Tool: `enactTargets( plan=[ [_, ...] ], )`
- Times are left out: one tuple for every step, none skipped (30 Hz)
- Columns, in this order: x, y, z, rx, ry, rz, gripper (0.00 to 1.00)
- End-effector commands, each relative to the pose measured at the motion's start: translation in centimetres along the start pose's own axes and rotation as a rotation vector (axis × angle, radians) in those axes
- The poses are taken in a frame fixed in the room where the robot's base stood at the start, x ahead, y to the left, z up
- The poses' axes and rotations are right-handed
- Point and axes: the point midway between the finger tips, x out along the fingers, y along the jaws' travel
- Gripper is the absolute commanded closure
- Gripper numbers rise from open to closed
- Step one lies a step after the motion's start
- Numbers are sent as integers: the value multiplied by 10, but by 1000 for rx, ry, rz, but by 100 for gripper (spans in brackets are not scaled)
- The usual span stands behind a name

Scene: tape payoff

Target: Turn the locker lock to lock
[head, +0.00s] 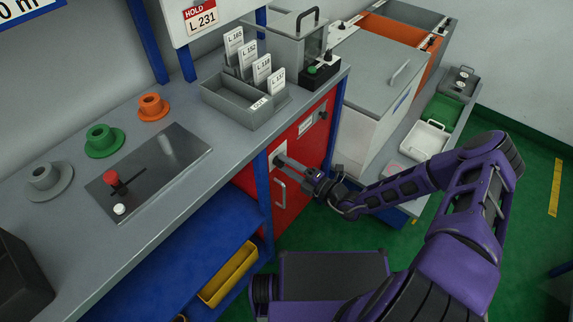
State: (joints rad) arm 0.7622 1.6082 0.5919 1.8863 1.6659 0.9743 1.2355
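The locker has a red door (312,142) under the right end of the grey bench. Its lock (278,159) is a pale plate near the door's left edge, above a silver pull handle (281,189). My gripper (284,162) comes in from the right, with its fingers pointing at the lock. The fingertips are at or right in front of the lock and cover part of it. Whether they grip its turning part, and how that part is turned, is too small to tell. The door looks closed.
A white label (306,126) and a dark knob (323,115) sit on the door's upper right. The grey bench top (55,222) overhangs it; a blue post (264,196) stands just left. A white cabinet (367,131) stands behind my forearm. Green floor lies below.

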Motion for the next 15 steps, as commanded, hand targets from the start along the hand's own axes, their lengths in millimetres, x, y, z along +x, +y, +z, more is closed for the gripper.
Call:
enactTargets(
  plan=[
    [0,0,0,0,0,0,54],
    [0,0,0,0,0,0,54],
    [0,0,0,0,0,0,54],
    [0,0,0,-1,0,0,54],
    [0,0,0,-1,0,0,54],
    [-1,0,0,-1,0,0,54],
    [-2,0,0,-1,0,0,54],
    [-3,0,0,-1,-1,0,54],
    [-6,0,0,-1,-1,0,54],
    [-10,0,1,-1,-2,-1,54],
    [-14,0,1,-1,-2,-1,54],
    [-20,0,1,-1,-2,-1,54],
    [-26,0,1,-2,-2,-2,54],
    [-32,0,1,-1,-3,-2,54],
    [-42,0,2,-2,-4,-2,54]
  ],
)
